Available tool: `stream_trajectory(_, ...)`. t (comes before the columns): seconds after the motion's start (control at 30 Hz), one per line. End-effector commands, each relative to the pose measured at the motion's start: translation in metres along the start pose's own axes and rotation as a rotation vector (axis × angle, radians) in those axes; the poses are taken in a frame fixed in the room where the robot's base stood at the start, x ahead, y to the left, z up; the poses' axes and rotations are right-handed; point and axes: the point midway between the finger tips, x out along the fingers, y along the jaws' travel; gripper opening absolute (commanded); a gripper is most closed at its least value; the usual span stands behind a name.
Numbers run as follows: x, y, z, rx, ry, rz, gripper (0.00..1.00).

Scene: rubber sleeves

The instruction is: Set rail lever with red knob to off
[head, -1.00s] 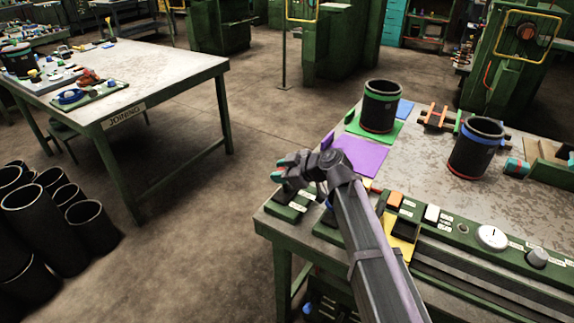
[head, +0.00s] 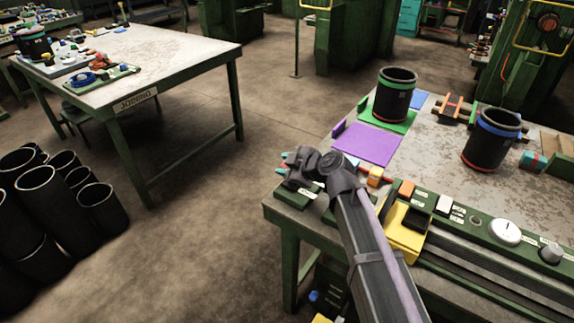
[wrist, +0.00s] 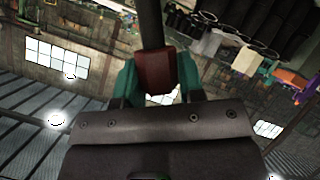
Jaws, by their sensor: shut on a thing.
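My gripper (wrist: 158,80) is shut on a dark red knob (wrist: 155,71) in the wrist view, with a teal finger on each side of it. A dark lever rod (wrist: 150,25) runs from the knob to the top of that view. In the head view my gripper (head: 283,168) is over the near left corner of the right-hand bench, by a green labelled panel (head: 297,197). The knob and lever are not clearly visible there, and the label is too small to read.
The bench carries a yellow box (head: 405,240), a control strip with a white dial (head: 505,232), a purple sheet (head: 368,145) and two black sleeves (head: 395,95) (head: 490,140). Open floor separates it from the left table (head: 150,65). Several black tubes (head: 45,200) stand at left.

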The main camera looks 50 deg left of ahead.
Motion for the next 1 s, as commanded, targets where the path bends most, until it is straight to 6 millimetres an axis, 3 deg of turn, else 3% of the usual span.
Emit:
stream_trajectory(0.07, 0.0, -0.002, 0.0, -0.005, -0.002, -0.004, 0.0)
stream_trajectory(0.1, 0.0, -0.002, 0.0, -0.005, -0.002, -0.004, 0.39)
stream_trajectory(0.33, 0.0, -0.001, 0.0, -0.002, -0.001, -0.003, 0.61)
stream_trajectory(0.67, -0.004, 0.004, -0.006, -0.001, 0.0, -0.002, 0.61)
stream_trajectory(1.0, -0.04, 0.044, -0.062, -0.001, 0.0, -0.002, 0.61)
